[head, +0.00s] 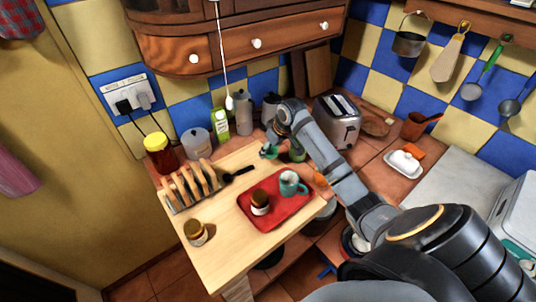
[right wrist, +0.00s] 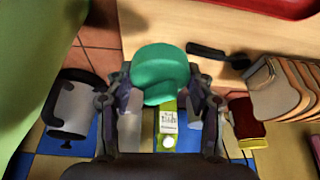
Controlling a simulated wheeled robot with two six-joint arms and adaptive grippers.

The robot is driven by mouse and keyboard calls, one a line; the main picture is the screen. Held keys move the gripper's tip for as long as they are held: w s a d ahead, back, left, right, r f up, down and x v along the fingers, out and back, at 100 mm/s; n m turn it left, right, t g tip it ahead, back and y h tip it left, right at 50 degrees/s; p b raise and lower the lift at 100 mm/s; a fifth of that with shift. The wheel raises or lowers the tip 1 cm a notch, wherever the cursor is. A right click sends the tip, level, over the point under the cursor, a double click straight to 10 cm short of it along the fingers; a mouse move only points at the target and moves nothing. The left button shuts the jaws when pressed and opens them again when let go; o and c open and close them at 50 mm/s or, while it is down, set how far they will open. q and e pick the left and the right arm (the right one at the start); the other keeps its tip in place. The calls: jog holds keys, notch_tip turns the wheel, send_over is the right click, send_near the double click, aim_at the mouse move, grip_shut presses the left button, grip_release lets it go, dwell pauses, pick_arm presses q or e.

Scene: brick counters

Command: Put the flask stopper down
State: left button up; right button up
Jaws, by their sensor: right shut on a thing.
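The flask stopper is a rounded teal-green cap (right wrist: 160,72), held between the fingertips of my right gripper (right wrist: 158,95) in the right wrist view. In the head view a small bit of the stopper (head: 268,153) shows under my right gripper (head: 277,143), above the back right edge of the wooden board (head: 215,262). The gripper is shut on the stopper. A green rounded thing (head: 296,153), perhaps the flask, shows partly behind my right arm; a large blurred green shape (right wrist: 35,60) fills the right wrist view's left edge. My left gripper is not in view.
A red tray (head: 250,216) on the board holds a jar (head: 260,201) and a teal mug (head: 289,184). A toaster (head: 338,119) and several bottles line the back.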

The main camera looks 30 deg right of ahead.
aim_at(266, 159)
jog(key=w+f, duration=0.1)
jog(key=f, duration=0.1)
jog(key=w+d+f, duration=0.1)
jog(key=shift+w+d+f, duration=0.1)
jog(key=shift+w+f, duration=0.3)
notch_tip(266, 159, down, 2)
jog(key=shift+f+p, duration=0.25)
jog(key=shift+p, duration=0.45)
jog(key=shift+f, duration=0.3)
jog(key=shift+f, duration=0.2)
jog(key=o, duration=1)
jog(key=shift+o, duration=0.2)
jog(key=shift+r, duration=0.15)
